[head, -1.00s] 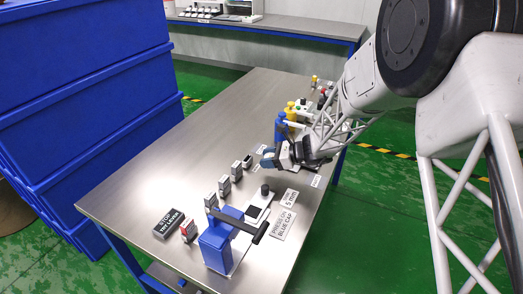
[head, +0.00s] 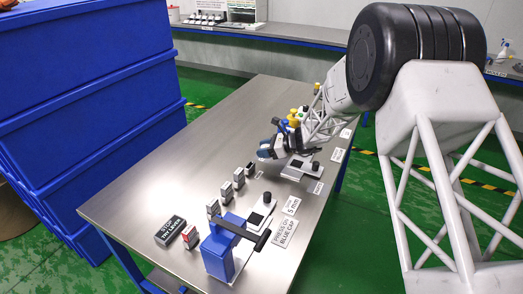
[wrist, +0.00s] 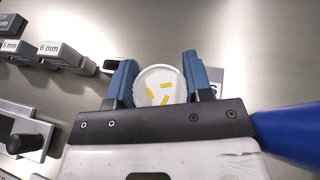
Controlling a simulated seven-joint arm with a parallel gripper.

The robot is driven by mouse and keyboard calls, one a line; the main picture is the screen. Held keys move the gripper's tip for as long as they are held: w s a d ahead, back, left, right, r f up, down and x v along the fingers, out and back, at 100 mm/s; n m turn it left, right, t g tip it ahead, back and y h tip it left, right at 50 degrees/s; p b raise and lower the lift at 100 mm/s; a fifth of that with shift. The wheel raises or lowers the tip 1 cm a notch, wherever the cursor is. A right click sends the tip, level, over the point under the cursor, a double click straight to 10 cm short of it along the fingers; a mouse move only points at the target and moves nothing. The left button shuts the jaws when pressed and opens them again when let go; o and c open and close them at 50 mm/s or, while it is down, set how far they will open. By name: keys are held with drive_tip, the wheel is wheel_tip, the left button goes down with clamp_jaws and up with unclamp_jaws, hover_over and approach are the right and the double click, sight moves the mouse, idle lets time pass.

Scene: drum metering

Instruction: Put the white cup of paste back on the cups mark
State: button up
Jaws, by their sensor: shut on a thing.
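In the wrist view, the white cup (wrist: 160,84) is between the two blue fingers of my gripper (wrist: 158,75). It is seen from above, with a few yellow strips on its pale top. My gripper is shut on it. In the head view, my gripper (head: 268,150) is over the table beyond the row of small blocks; the cup cannot be made out there. A white label (wrist: 217,82) with part of a letter S shows just right of the fingers in the wrist view. The rest of this label is hidden, so I cannot confirm it as the cups mark.
Small grey blocks (head: 239,178) stand in a row left of a blue lever device (head: 218,248). A black stop block (head: 170,230) lies near the left edge. A second plate (head: 299,167) and yellow-topped items (head: 294,116) are beside and behind my gripper. The table's left middle is bare.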

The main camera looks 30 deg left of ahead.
drive_tip(key=shift+w+a+f, duration=0.15)
drive_tip(key=shift+w+a, duration=0.65)
drive_tip(key=shift+w, duration=0.2)
drive_tip(key=shift+w+a+f, duration=0.1)
drive_tip(key=shift+w+a, duration=0.65)
drive_tip(key=shift+w, duration=0.2)
drive_tip(key=shift+f, duration=1.75)
drive_tip(key=o, duration=1)
drive_tip(key=shift+f, duration=0.1)
drive_tip(key=v, duration=1.2)
